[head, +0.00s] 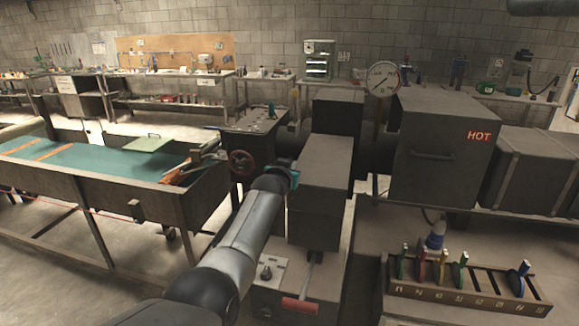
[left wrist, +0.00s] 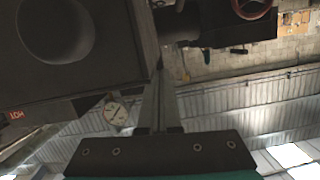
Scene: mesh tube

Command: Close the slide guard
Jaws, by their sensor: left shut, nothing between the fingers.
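My left arm reaches up from the bottom of the head view to a dark grey box (head: 322,175) in the middle, which may be the slide guard; no label confirms this. My left gripper (head: 288,170) is at the box's left side, its fingers mostly hidden. In the left wrist view the fingers (left wrist: 159,88) are shut and empty, beside the corner of a dark panel (left wrist: 92,50) with a round recess. I cannot tell whether they touch it. A second dark box (head: 337,115) stands behind. My right gripper is out of view.
A furnace marked HOT (head: 440,150) stands right, with a gauge (head: 383,78) beside it. A red handwheel (head: 242,163) is left of my gripper. A red-handled lever (head: 300,305) is below. A slotted rack (head: 470,285) is lower right; a green-bedded table (head: 90,160) is left.

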